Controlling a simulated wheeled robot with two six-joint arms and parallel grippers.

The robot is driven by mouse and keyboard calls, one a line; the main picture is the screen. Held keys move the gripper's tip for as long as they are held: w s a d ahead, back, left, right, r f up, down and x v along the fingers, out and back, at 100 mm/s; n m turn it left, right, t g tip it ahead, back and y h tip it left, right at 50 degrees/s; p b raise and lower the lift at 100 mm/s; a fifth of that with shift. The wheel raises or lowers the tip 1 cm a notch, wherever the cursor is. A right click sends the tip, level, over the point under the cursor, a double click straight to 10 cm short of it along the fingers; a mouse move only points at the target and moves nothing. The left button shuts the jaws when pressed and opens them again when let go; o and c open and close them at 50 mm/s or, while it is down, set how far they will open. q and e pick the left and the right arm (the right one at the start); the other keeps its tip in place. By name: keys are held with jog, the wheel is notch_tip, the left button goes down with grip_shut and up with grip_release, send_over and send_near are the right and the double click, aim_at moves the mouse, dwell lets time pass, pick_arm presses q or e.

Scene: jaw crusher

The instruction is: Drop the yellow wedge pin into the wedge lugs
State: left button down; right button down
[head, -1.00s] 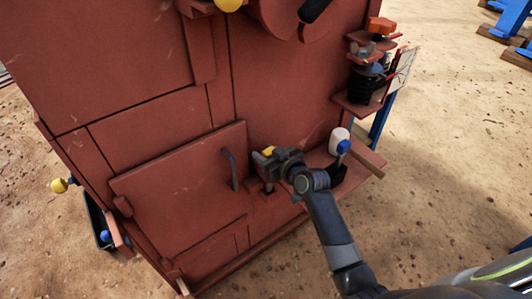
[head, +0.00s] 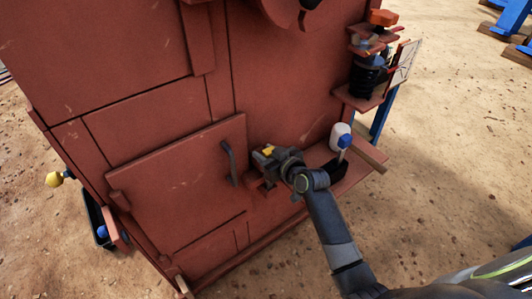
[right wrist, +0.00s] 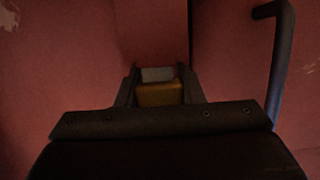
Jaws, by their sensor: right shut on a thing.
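The yellow wedge pin (head: 267,150) is between the fingers of my right gripper (head: 264,155), close against the red crusher face, right of the dark door handle. In the right wrist view its yellow end (right wrist: 159,93) shows between the two fingers (right wrist: 158,90), with a small grey face beyond it. A small red ledge or lug (head: 258,182) sits just below the gripper on the crusher wall. The gripper hides most of it, so I cannot tell whether the pin touches it. My left gripper is not in view.
A dark bent handle (head: 229,162) stands out from the red door (head: 180,180) and also shows in the right wrist view (right wrist: 278,60). Sandy ground is open at right.

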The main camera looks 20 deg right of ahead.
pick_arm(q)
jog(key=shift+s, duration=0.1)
pick_arm(e)
jog(key=c, duration=1)
grip_release()
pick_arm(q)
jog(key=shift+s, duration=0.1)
pick_arm(e)
jog(key=shift+o, duration=0.6)
pick_arm(q)
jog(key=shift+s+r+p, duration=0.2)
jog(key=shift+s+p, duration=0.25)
jog(key=shift+p, duration=0.15)
pick_arm(e)
jog(key=v, duration=1.7)
jog(key=shift+s+r, duration=0.15)
jog(key=shift+s, duration=0.05)
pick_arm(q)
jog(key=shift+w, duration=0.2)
pick_arm(e)
jog(key=shift+d, duration=0.1)
